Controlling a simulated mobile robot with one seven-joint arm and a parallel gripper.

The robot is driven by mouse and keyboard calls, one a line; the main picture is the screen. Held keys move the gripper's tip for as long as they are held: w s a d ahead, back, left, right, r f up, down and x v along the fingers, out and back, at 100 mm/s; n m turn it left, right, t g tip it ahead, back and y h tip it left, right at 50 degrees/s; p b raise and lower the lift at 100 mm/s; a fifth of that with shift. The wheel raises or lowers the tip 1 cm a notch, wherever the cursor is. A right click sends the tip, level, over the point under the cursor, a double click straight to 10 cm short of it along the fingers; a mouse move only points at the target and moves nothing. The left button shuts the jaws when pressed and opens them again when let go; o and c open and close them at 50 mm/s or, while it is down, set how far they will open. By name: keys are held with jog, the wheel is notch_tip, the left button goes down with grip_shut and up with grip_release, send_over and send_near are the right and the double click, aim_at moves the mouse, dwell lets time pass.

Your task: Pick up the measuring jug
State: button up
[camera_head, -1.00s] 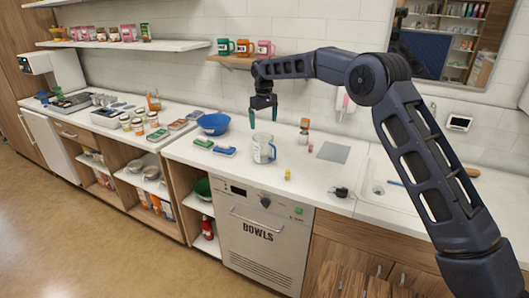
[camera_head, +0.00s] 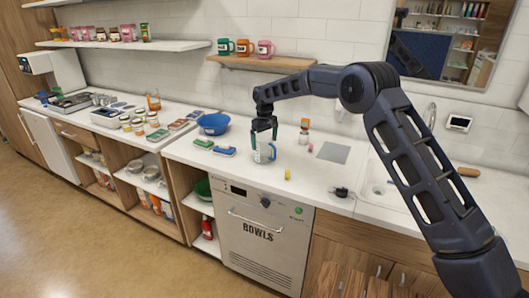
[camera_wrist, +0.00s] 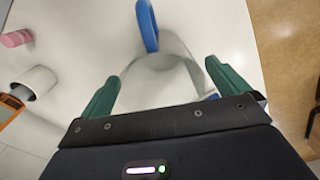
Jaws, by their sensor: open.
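The measuring jug (camera_head: 264,153) is clear with a blue handle and stands upright on the white counter, above the appliance marked BOWLS. My gripper (camera_head: 262,133) is right over it, pointing down, with green fingers. In the wrist view the jug (camera_wrist: 165,75) lies between and a little beyond the open fingers of my gripper (camera_wrist: 162,88). Its blue handle (camera_wrist: 147,25) points away from my wrist. The fingers look apart from the jug's wall, and nothing is held. The jug's near part is hidden by the gripper body.
A blue bowl (camera_head: 214,124) and blue and green packs (camera_head: 224,151) stand left of the jug. A small yellow item (camera_head: 288,174) and an orange-topped container (camera_head: 305,124) are to the right. A shelf with mugs (camera_head: 243,47) is above; a sink (camera_head: 378,190) lies further right.

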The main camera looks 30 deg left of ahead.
jog(key=c, duration=1.1)
jog(key=shift+r, duration=0.15)
